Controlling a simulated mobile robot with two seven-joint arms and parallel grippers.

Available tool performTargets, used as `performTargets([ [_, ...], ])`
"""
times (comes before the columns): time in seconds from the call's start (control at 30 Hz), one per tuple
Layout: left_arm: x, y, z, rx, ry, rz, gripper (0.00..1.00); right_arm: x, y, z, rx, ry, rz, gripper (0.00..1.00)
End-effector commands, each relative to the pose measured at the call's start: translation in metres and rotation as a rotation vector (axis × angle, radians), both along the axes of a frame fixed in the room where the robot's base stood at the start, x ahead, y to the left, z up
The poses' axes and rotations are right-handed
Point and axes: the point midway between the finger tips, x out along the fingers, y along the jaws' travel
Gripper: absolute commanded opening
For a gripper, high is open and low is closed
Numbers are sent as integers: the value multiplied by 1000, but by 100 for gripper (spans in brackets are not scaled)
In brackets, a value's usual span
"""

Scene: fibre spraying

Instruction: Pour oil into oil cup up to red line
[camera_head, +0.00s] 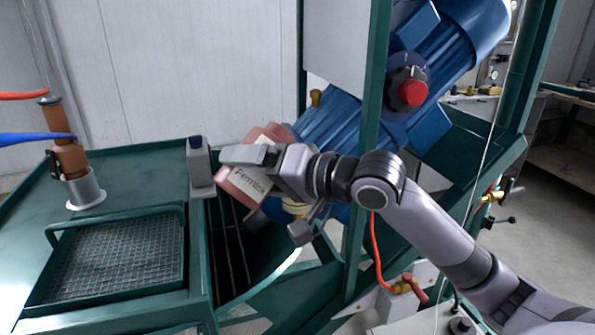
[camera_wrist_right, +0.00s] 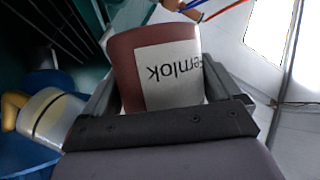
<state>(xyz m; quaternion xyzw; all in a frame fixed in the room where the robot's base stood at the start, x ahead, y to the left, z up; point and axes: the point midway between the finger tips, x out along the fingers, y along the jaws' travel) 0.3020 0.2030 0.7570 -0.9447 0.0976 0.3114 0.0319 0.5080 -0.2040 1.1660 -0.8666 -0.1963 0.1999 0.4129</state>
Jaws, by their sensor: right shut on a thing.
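My right gripper (camera_head: 268,190) is shut on a red bottle (camera_head: 236,188) with a white label. It holds the bottle tilted, in front of the blue motor. In the right wrist view the bottle (camera_wrist_right: 126,72) sits between the two fingers, its label upside down. A pale translucent cup with a dark band (camera_wrist_right: 47,118), which looks like the oil cup, is left of the gripper, beside a yellow fitting. In the head view a pale yellow part (camera_head: 296,208) shows just below the bottle, partly hidden by my gripper. No red line or oil stream can be made out. My left gripper is out of view.
A mesh tray (camera_head: 120,255) is in front. A green post (camera_head: 375,110) and the blue motor (camera_head: 455,60) stand close to my right arm.

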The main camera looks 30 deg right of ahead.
Motion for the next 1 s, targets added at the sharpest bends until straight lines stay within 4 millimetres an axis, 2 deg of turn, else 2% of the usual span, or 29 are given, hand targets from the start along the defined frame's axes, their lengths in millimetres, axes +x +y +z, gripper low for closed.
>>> performTargets([
  [1.0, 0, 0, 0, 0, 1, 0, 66, 0, 2, -4, 83, 13, 0, 47],
])
